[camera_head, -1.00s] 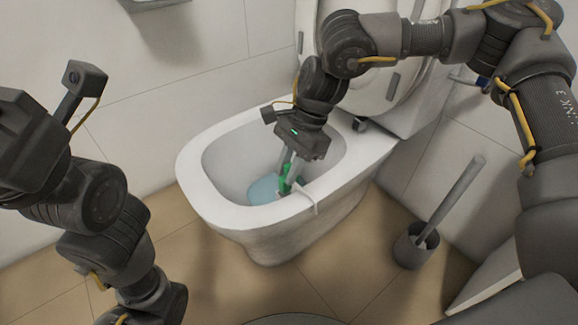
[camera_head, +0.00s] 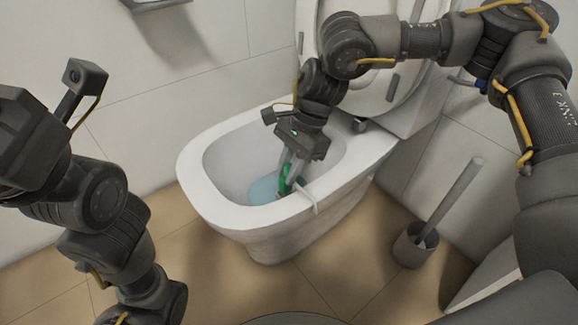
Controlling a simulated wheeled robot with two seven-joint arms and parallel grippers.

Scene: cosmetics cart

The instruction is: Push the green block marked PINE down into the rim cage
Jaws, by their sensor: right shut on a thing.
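The green block (camera_head: 286,177) is inside the toilet bowl, near the front right inner wall. My right gripper (camera_head: 290,178) reaches down into the bowl and is shut on the green block. The PINE marking is too small to read. The rim cage (camera_head: 306,193) shows as a white hook over the rim at the right; its part inside the bowl is mostly hidden behind the gripper and block. I cannot tell whether the block touches the cage. My left arm is at the left edge, and its fingertips are out of view.
The white toilet (camera_head: 225,205) stands against the tiled wall with its lid (camera_head: 375,85) raised behind my right arm. Blue water (camera_head: 262,190) lies in the bowl. A toilet brush in a grey holder (camera_head: 413,247) stands on the floor at the right.

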